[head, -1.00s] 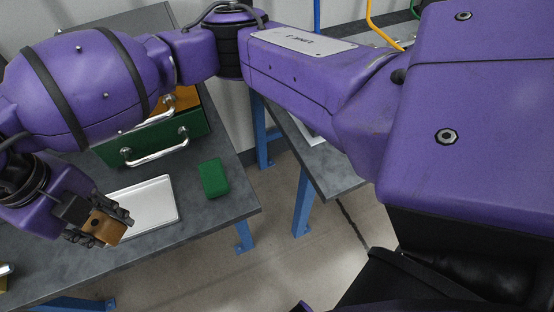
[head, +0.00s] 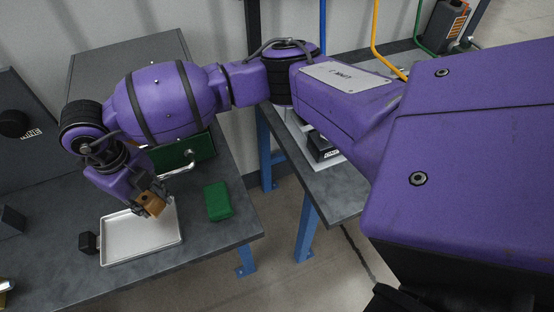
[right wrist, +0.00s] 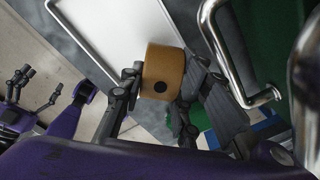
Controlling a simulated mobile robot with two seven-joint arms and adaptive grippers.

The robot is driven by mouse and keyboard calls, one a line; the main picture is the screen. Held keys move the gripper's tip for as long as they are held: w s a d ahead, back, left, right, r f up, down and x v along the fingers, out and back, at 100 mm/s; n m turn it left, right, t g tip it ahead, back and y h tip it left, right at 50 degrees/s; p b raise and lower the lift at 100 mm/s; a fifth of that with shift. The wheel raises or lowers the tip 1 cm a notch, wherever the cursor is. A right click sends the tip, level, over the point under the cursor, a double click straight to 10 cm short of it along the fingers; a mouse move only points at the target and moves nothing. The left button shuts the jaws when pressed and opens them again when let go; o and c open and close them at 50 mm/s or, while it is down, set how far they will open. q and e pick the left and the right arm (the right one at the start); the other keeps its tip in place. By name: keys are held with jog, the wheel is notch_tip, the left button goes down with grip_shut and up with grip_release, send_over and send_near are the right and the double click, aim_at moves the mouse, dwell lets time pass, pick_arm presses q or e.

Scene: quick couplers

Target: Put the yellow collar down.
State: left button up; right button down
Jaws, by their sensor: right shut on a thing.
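The yellow collar (head: 151,203), a short brownish-yellow cylinder, is held in my right gripper (head: 150,200). It shows large in the right wrist view (right wrist: 163,75), with a dark round hole in its side, between the two fingers of my right gripper (right wrist: 157,97). In the head view the collar appears over the far right part of a silver tray (head: 118,250); its height above the tray is hard to tell. The tray also shows beyond the collar in the right wrist view (right wrist: 110,30). My left gripper (right wrist: 32,92) shows at the left of the right wrist view, fingers spread and empty.
A green block (head: 218,202) lies right of the tray. A green drawer front (head: 185,155) with a metal handle (head: 190,162) stands behind it. The tray's floor looks bare.

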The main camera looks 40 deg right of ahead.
notch_tip(320, 180, down, 4)
jog(key=shift+d+r, duration=0.15)
jog(key=shift+r, duration=0.05)
jog(key=c, duration=1.3)
grip_release()
notch_tip(320, 180, up, 12)
jog(key=shift+a+r, duration=0.2)
